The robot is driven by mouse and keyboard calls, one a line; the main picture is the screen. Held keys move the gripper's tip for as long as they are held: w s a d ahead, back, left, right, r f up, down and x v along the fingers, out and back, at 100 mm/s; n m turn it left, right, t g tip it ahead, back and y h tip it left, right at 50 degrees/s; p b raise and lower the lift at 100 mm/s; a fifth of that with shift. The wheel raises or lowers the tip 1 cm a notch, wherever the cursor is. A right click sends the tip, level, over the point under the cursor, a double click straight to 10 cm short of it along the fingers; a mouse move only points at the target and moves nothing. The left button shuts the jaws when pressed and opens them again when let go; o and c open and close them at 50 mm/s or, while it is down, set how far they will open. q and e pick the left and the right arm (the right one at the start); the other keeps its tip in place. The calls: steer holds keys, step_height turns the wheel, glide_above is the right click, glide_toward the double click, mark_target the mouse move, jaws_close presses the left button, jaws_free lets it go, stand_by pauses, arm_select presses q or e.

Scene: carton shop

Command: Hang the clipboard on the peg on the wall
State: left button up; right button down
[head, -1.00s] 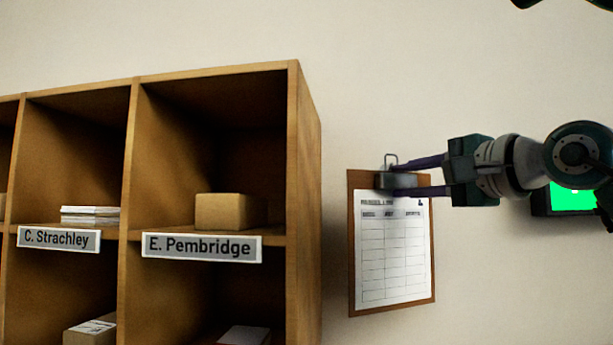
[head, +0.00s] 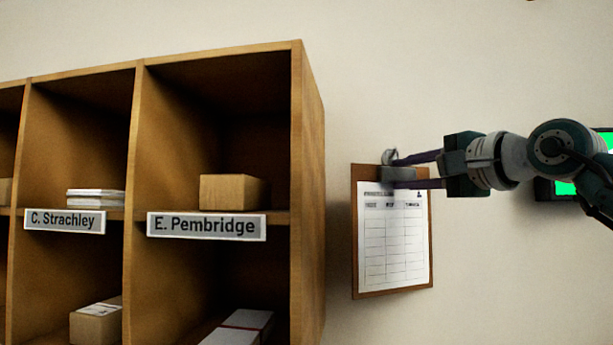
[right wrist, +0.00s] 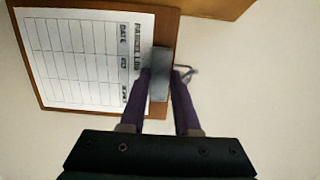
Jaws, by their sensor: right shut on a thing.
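The brown clipboard (head: 357,240) with a lined white sheet hangs upright from my right gripper (head: 400,172), in front of the wall (head: 480,80). The gripper comes in from the right, shut on the grey metal clip at the clipboard's top. A wire hanging loop (head: 389,153) stands up above the clip. In the right wrist view the clip (right wrist: 160,73) lies between the two purple fingers, and the loop (right wrist: 186,72) shows beside the fingertip. I cannot make out the peg clearly; a small grey shape at the loop may be part of it. My left gripper is not in view.
A wooden pigeonhole cabinet (head: 310,200) stands just left of the clipboard, with a narrow gap between them. It holds boxes and papers above name labels. A dark device with a green screen (head: 563,188) is on the right, partly behind my arm. The wall above is bare.

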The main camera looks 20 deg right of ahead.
stand_by(0.3)
steer(key=c, duration=0.6)
jaws_free()
steer(key=shift+o, duration=0.2)
steer(key=shift+s, duration=0.1)
